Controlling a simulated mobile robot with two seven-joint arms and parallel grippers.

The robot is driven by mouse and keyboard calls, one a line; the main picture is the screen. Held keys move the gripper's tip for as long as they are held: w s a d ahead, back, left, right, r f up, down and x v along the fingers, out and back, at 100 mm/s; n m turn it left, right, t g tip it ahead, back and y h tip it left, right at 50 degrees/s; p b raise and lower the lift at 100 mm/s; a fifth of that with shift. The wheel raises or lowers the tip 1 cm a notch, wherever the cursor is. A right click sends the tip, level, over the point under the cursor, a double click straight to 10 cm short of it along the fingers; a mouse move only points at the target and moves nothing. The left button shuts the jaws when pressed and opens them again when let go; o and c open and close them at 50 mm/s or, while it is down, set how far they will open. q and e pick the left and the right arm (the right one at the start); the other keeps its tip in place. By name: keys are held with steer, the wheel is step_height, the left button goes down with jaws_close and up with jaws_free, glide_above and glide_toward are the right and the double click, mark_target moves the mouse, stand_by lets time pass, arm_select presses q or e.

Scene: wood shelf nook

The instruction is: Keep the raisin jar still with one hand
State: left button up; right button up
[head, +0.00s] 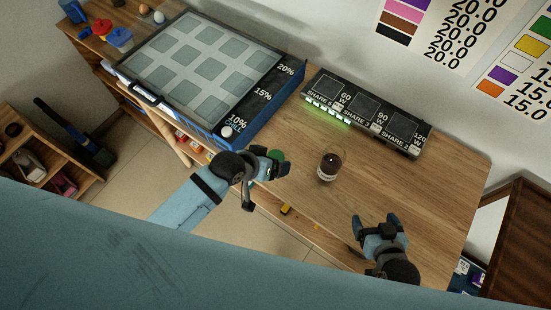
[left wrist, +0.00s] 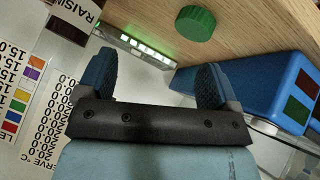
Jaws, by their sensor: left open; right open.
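The raisin jar (head: 328,168), dark brown with a pale band low down, stands on the wooden table between my two grippers. Its label with the letters "RAISIN" shows in the top left corner of the left wrist view (left wrist: 70,20), cut off by the frame edge. My right gripper (head: 375,223) is open and empty, below and right of the jar, apart from it. My left gripper (head: 272,163) is open, left of the jar; its spread fingers also show in the left wrist view (left wrist: 152,80). A green round lid (left wrist: 199,24) lies beyond them, partly hidden in the head view (head: 277,154).
A black panel (head: 365,112) with lit green bars and wattage labels stands behind the jar. A large blue-framed tray unit (head: 205,65) with percent marks fills the table's left. Bare wood (head: 440,185) lies right of the jar.

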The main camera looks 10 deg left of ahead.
step_height(320, 180, down, 2)
steer(key=shift+a+f+b, duration=0.1)
steer(key=shift+b, duration=0.75)
steer(key=shift+a+f+b, duration=0.1)
steer(key=shift+f+b, duration=0.55)
steer(key=shift+b, duration=0.1)
arm_select(q)
steer(key=w+r+g+y, duration=0.5)
steer(key=w+g, duration=0.1)
steer(key=shift+w+r+n+g, duration=0.3)
steer(key=shift+w+r, duration=0.1)
glide_above(276, 155)
step_height(276, 155, down, 8)
steer(key=shift+f, duration=0.2)
arm_select(e)
steer(key=shift+f, duration=0.25)
arm_select(q)
steer(key=shift+f, duration=0.1)
